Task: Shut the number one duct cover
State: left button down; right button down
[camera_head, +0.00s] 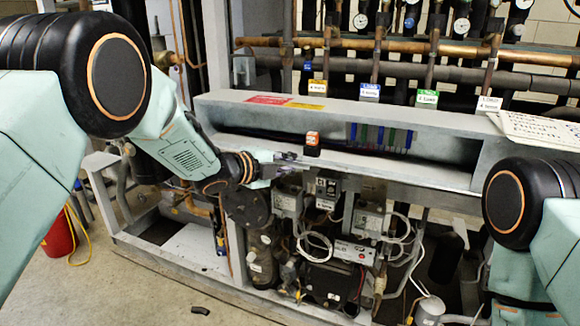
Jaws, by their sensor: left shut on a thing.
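A long grey duct (345,112) runs across the rack with its front open. Colored wires and dark space show inside. A grey cover panel (400,170) lies folded down along the lower edge of the opening. It bears no readable number. A small black block with an orange label (312,145) stands at the cover's left part. My left gripper (288,162) reaches in from the left and is shut on the cover's front edge, just left of and below the block. Its fingertips are small and partly hidden. My right arm shows at the right edge, but its gripper is out of view.
Below the cover are several control boxes, loose grey cables and a dark compressor unit (335,280). Copper pipes and gauges (460,25) stand above the duct. A paper sheet (540,130) lies on the duct's right end. A red bucket (60,235) stands at left.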

pick_arm(q)
jog(key=shift+w+d+r+p, duration=0.1)
jog(key=shift+w+r+p, duration=0.2)
jog(key=shift+r, duration=0.45)
jog(key=shift+w+d+r+p, duration=0.1)
jog(key=shift+w+r, duration=0.3)
jog(key=shift+r, duration=0.3)
